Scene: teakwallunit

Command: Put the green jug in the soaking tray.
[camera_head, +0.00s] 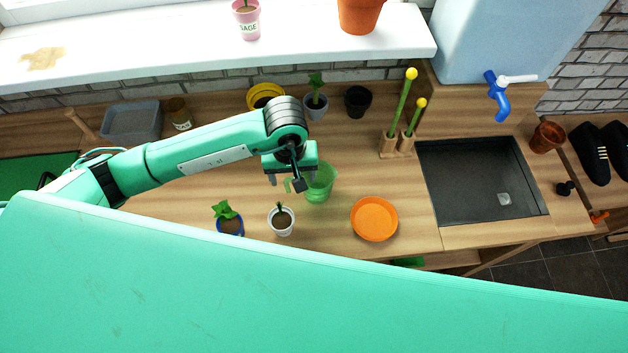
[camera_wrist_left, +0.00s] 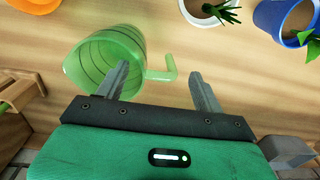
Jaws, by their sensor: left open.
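The green jug (camera_head: 320,184) is translucent and stands on the wooden counter near the middle, with its handle on the left. My left gripper (camera_head: 286,183) is open over the handle side. In the left wrist view, the handle of the jug (camera_wrist_left: 103,55) shows between the spread fingertips of the gripper (camera_wrist_left: 158,76), with the jug body beyond the left finger. I cannot tell whether a finger touches it. My right gripper is out of view.
An orange saucer (camera_head: 374,218) lies between jug and basin. A white pot (camera_head: 281,222) and a blue pot (camera_head: 231,227) with plants stand in front. Wooden holders with green sticks (camera_head: 396,143) stand left of the basin. Counter around the saucer is clear.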

